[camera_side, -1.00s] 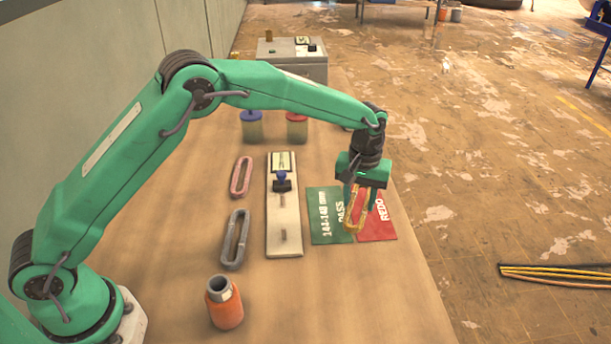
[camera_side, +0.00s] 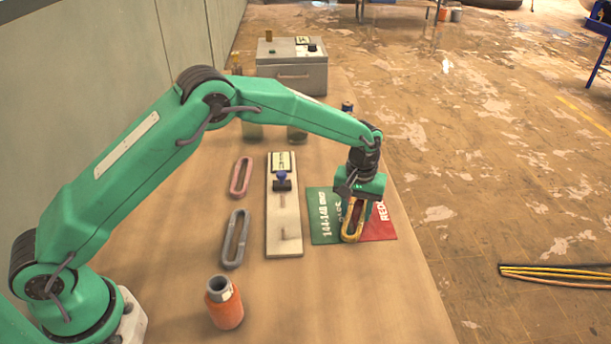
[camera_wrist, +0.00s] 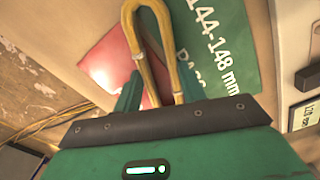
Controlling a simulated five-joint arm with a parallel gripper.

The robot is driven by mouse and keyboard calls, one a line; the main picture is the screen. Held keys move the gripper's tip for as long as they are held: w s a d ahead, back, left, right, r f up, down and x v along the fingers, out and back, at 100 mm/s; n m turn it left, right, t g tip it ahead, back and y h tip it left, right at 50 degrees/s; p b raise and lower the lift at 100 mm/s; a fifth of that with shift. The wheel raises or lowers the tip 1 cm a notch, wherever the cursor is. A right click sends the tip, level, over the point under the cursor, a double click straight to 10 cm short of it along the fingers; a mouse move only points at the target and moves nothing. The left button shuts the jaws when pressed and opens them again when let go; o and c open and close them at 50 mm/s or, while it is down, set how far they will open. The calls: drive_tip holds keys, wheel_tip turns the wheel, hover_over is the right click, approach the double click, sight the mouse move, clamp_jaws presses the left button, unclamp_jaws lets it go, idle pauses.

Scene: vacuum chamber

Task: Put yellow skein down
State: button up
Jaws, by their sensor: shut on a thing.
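The yellow skein (camera_side: 352,233) is a long narrow loop. My gripper (camera_side: 358,212) is shut on it and holds it low over the seam between the green mat (camera_side: 323,226), marked "144-148 mm PASS", and the red mat (camera_side: 382,228), marked REDO. In the wrist view the skein (camera_wrist: 150,45) stretches out from between my gripper's fingers (camera_wrist: 155,90), with the green mat (camera_wrist: 225,50) and red mat (camera_wrist: 105,60) behind it. I cannot tell whether its lower end touches the mats.
A pale board (camera_side: 285,225) with a blue-topped peg stands left of the mats. A pink loop (camera_side: 241,177) and a grey loop (camera_side: 234,239) lie further left. An orange bottle (camera_side: 225,305) stands in front. A grey box (camera_side: 292,75) is at the back. The table's right edge is close to the red mat.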

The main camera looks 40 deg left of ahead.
drive_tip(key=shift+f, duration=0.1)
drive_tip(key=o, duration=1)
wheel_tip(320, 180, up, 12)
idle(0.4)
drive_tip(key=shift+r, duration=0.2)
